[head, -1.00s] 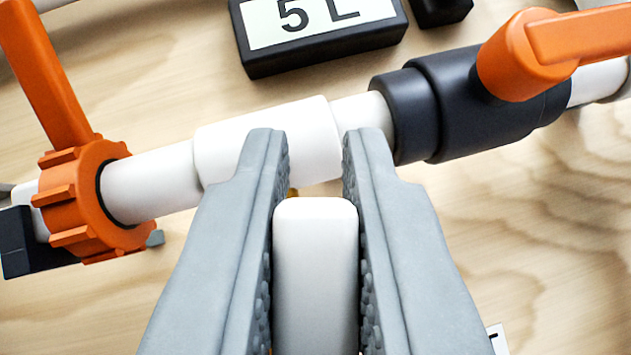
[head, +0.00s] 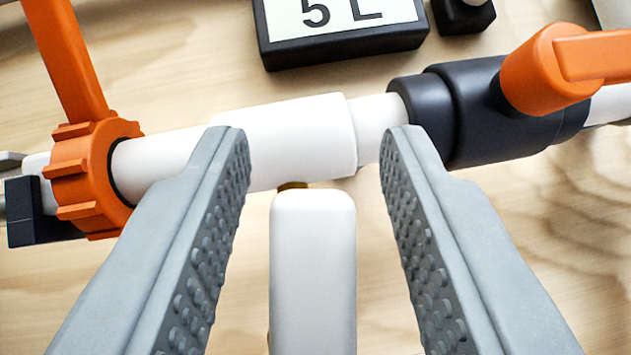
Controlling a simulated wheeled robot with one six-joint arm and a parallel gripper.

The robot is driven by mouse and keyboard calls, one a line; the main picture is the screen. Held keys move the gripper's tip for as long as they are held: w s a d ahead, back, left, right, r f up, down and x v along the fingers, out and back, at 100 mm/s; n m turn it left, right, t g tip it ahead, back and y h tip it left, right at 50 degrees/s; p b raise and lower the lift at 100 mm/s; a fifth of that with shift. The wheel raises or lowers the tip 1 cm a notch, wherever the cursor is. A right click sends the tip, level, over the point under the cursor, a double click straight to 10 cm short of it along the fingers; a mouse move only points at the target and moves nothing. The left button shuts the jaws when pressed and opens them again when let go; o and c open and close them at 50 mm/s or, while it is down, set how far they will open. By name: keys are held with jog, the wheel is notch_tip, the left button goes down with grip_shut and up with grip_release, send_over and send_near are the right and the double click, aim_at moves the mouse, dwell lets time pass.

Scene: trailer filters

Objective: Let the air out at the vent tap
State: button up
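A white lever (head: 313,270), which looks like the handle of the vent tap, points toward the bottom of the picture. A bit of brass (head: 292,186) shows at its far end, just below the white pipe fitting (head: 285,140). My gripper (head: 314,135) is open, with one ridged grey finger on each side of the lever. There is a clear gap on both sides, and the fingers hold nothing. The fingertips overlap the white pipe in the view; whether they touch it, I cannot tell. Most of the tap body is hidden behind the lever.
An orange ring nut (head: 88,175) with an orange lever (head: 65,60) is on the pipe at left. A black valve (head: 480,110) with an orange handle (head: 560,65) is at right. A black-framed "5 L" label (head: 340,45) sits above on the wooden board (head: 200,70).

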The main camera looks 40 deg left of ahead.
jog(key=v, duration=1.7)
jog(key=shift+f, duration=0.2)
jog(key=shift+s, duration=0.1)
jog(key=s+a+r+m+g+h, duration=0.1)
jog(key=s+r+h, duration=0.4)
jog(key=s+r, duration=0.3)
jog(key=s+r+m+g+h, duration=0.1)
jog(key=s+r+h, duration=0.45)
jog(key=r, duration=0.55)
jog(key=s+a+g+h, duration=0.1)
jog(key=s+g, duration=0.3)
jog(key=s, duration=2.2)
jog(key=shift+r+g, duration=0.2)
jog(key=shift+g, duration=0.1)
